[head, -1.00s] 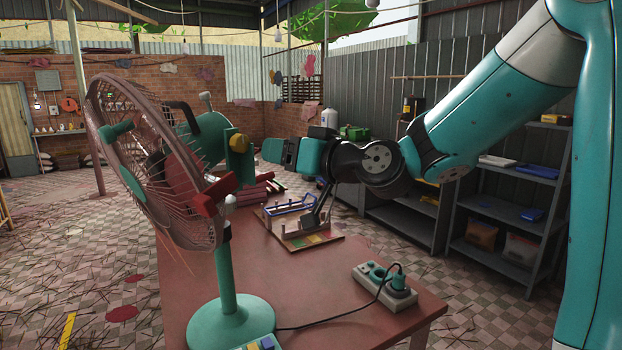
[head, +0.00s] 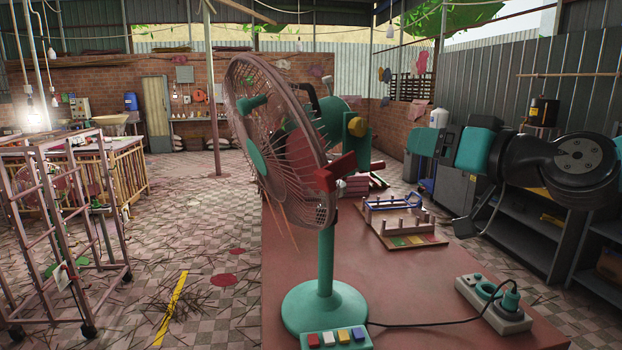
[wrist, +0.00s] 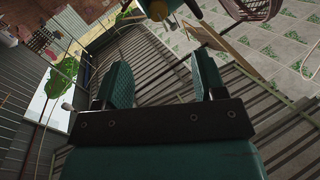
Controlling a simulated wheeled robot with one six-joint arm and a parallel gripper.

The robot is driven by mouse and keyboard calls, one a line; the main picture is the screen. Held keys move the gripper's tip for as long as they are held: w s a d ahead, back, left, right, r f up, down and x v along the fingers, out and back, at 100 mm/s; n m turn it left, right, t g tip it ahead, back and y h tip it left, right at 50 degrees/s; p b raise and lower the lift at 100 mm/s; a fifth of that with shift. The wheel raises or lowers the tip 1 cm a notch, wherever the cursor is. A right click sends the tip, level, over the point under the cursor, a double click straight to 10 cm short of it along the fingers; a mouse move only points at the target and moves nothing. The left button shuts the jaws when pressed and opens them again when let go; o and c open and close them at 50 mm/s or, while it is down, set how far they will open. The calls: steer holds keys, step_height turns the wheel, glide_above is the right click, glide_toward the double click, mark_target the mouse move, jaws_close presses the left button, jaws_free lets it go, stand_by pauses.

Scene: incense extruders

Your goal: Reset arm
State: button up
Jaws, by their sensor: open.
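My gripper (head: 424,142) is at the right of the head view, raised above table height and reaching leftward from my dark wrist joint. In the wrist view its two teal padded fingers (wrist: 163,78) stand apart with nothing between them. My gripper appears to the right of the pink-and-teal fan (head: 290,150) in the head view, with a visible gap. The fan stands upright on the reddish table (head: 410,290). My upper arm is outside the head view.
A wooden board with pegs and a blue-handled piece (head: 398,222) lies on the table. A power strip (head: 493,304) with a plugged-in cable sits at the front right. Metal shelves (head: 515,235) stand at the right.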

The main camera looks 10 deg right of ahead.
steer(key=s+a+f+n+g+y, duration=0.2)
steer(key=s+a+f+n+g, duration=0.1)
steer(key=s+a+f+g, duration=0.6)
steer(key=s+a+f+n+g+h, duration=0.2)
steer(key=s+f+g+h, duration=0.3)
steer(key=s, duration=0.7)
step_height(320, 180, down, 3)
steer(key=shift+s+r+g, duration=0.1)
steer(key=shift+s+g, duration=0.3)
steer(key=shift+g, duration=0.7)
